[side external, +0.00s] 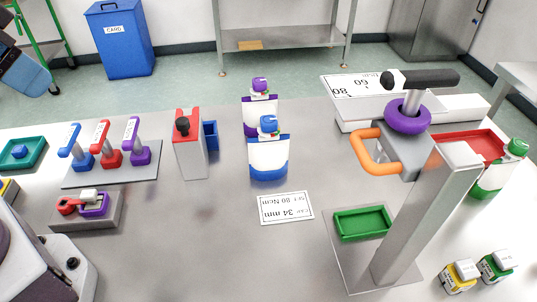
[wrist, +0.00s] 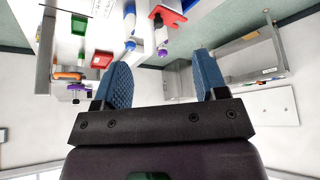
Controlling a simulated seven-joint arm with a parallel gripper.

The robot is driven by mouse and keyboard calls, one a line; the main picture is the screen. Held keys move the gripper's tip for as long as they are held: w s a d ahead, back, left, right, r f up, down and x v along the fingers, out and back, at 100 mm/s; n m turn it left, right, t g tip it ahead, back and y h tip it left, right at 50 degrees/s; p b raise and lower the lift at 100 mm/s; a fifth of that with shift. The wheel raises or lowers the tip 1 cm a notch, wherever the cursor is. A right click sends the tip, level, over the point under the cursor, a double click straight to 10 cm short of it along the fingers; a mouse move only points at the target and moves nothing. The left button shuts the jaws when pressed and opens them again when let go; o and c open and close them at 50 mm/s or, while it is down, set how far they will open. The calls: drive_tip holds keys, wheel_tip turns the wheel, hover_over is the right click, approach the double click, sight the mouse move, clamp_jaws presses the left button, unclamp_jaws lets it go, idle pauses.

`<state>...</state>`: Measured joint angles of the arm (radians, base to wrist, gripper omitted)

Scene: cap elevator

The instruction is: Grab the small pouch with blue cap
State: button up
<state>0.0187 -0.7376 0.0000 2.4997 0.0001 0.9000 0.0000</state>
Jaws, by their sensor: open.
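The small pouch with blue cap (side external: 268,155) stands upright on the metal table in the side external view, white with a blue lower part. A similar pouch with a purple cap (side external: 260,112) stands just behind it and is partly hidden by it. In the wrist view the blue-capped pouch (wrist: 129,22) appears near the top, with the purple-capped pouch (wrist: 161,38) to its right. My gripper (wrist: 163,72) is open and empty, its blue pads wide apart. It is well away from both pouches; in the side external view only a blue finger shows at the upper left edge.
A red and grey block (side external: 190,150) stands left of the pouches. A label card (side external: 286,208) lies in front. A metal stand with an orange handle (side external: 372,152) and a green tray (side external: 362,223) is at the right. Colored levers (side external: 106,150) are at the left.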

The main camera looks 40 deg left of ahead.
wheel_tip(320, 180, down, 2)
drive_tip(key=w+d+m+g, duration=0.1)
drive_tip(key=w+d, duration=0.1)
drive_tip(key=n+g+y, duration=0.1)
drive_tip(key=n+y, duration=0.2)
drive_tip(key=n, duration=0.7)
approach(269, 120)
drive_tip(key=x, duration=1.1)
drive_tip(key=shift+f, duration=0.1)
drive_tip(key=shift+c, duration=0.2)
